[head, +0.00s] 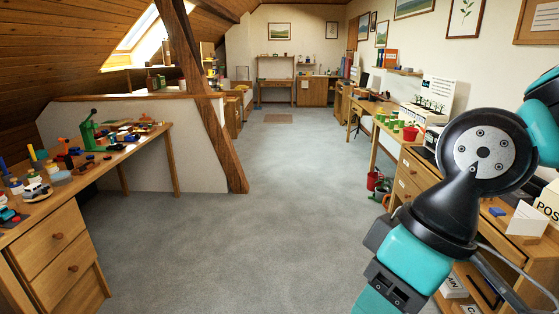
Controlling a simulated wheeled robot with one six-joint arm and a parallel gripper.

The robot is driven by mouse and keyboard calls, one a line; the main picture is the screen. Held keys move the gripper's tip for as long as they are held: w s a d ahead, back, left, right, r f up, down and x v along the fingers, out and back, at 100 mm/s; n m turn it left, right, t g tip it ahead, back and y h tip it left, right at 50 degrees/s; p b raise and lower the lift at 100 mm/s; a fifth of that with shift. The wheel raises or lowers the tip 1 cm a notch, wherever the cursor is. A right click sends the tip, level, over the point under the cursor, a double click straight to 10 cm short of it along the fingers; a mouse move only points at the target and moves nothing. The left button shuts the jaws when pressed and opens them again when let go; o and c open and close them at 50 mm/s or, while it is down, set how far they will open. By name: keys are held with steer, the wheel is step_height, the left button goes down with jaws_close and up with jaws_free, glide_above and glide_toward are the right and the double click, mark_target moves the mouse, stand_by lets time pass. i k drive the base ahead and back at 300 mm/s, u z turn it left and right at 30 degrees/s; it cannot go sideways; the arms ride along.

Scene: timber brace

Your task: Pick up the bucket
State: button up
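A small red container (373,180) stands on the floor at the right, beside the desk legs. It looks like a bucket, but it is small and far off, so I cannot be sure. A small red pot-like thing (410,133) also stands on the desk above, near several green plants. My arm fills the right side of the view, well nearer than either. My gripper's fingers do not show, so I cannot see whether it holds anything.
A workbench (48,222) with toys and tools stands at the left. A slanting timber brace (215,125) meets the floor by a low white wall (155,165). Desks with drawers (408,185) line the right. The grey carpet (275,200) between is clear.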

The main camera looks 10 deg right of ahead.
mark_target(373, 177)
steer(key=z, duration=0.2)
steer(key=i, duration=2)
steer(key=z, duration=0.85)
steer(key=i, duration=1.55)
steer(key=z, duration=0.3)
